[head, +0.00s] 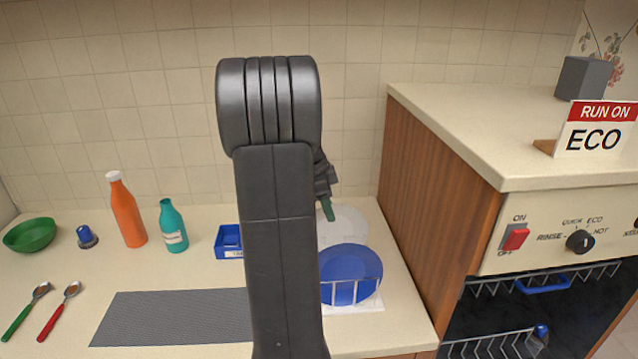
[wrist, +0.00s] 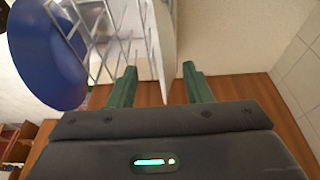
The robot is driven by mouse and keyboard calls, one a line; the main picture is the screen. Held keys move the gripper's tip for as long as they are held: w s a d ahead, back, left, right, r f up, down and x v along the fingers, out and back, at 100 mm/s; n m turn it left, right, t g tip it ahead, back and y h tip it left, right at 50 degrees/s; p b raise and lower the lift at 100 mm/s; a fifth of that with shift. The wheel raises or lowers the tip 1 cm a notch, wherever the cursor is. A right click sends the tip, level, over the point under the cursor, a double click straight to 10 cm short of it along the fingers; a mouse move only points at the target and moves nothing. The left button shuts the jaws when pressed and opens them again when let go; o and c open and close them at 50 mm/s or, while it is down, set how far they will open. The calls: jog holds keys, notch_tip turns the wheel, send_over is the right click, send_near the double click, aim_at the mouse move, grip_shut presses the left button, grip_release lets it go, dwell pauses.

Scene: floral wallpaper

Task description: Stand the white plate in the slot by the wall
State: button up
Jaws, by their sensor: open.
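The white plate (head: 348,222) stands on edge behind the blue plate, near the tiled wall. In the wrist view the white plate (wrist: 164,45) shows nearly edge-on beside the rack wires. My gripper (wrist: 160,88) is open, with one green finger to each side of the plate's line; I cannot tell whether either touches it. In the head view only one green fingertip of my gripper (head: 327,209) shows, at the plate's upper left; my arm hides the rest. The wire rack (head: 352,292) holds the plates; its slot by the wall is hard to make out.
The blue plate (head: 350,268) stands at the rack's front. A wooden cabinet side (head: 440,190) rises close on the right. A blue caddy (head: 228,241), teal bottle (head: 173,228) and orange bottle (head: 127,215) stand left. A grey mat (head: 170,318) lies bare in front.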

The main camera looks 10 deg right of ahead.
jog(key=v, duration=1)
jog(key=shift+r+b, duration=0.3)
jog(key=shift+b, duration=0.05)
jog(key=shift+a, duration=0.15)
jog(key=p+x, duration=0.1)
jog(key=x, duration=1.2)
jog(key=shift+f, duration=0.2)
jog(key=shift+r+p, duration=0.55)
jog(key=shift+p, duration=0.15)
